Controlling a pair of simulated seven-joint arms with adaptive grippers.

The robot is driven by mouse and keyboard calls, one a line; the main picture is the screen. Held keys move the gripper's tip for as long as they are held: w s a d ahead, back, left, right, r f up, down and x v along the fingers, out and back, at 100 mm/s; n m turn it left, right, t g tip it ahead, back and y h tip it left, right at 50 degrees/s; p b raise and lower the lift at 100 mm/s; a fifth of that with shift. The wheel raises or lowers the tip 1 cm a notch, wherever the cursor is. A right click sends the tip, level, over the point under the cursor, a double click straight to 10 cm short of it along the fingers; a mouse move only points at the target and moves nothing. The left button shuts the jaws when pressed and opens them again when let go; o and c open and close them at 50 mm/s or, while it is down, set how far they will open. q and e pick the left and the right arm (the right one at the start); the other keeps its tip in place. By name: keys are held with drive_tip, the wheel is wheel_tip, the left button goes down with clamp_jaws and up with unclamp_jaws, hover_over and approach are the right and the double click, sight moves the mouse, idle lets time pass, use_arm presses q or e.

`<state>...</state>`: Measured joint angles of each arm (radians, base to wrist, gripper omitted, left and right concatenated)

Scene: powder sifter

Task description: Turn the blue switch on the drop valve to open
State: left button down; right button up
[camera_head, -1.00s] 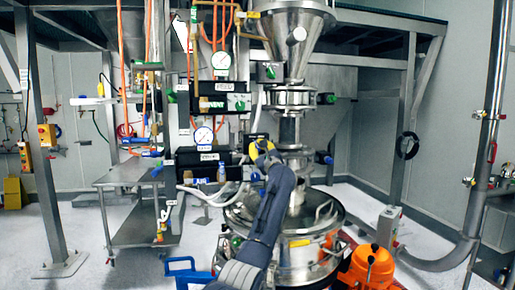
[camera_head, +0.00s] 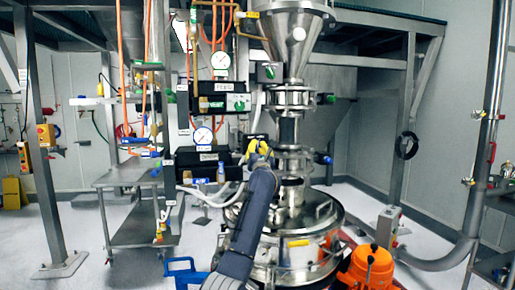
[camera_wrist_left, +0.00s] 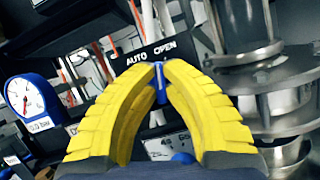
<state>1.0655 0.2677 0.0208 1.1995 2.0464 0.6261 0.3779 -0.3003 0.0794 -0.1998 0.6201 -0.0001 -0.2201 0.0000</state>
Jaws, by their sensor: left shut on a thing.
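My left gripper (camera_head: 257,147) has yellow fingers and is in front of the dark valve boxes in the head view. In the left wrist view the two fingers of this gripper (camera_wrist_left: 160,68) come together at their tips, shut on the narrow blue switch (camera_wrist_left: 160,78). The switch stands in front of a dark panel (camera_wrist_left: 138,42) lettered AUTO and OPEN. It looks about upright between the tips; its exact setting is hard to read. In the head view the gripper hides the switch. My right gripper is not in view.
Steel sifter pipework (camera_wrist_left: 268,90) stands close right of the fingers in the left wrist view. A blue-rimmed gauge (camera_wrist_left: 27,97) is at the left. In the head view a steel hopper (camera_head: 290,40) is above, an orange unit (camera_head: 370,268) below right.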

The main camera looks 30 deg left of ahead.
use_arm(q)
drive_tip(key=shift+m+t+h, duration=0.5)
drive_tip(key=shift+m+h, duration=0.6)
drive_tip(key=shift+m, duration=1)
drive_tip(key=c, duration=1.5)
unclamp_jaws()
drive_tip(key=shift+d+f, duration=0.1)
drive_tip(key=v, duration=1.1)
drive_tip(key=shift+s+d, duration=0.15)
drive_tip(key=shift+s, duration=0.25)
drive_tip(key=shift+m, duration=0.3)
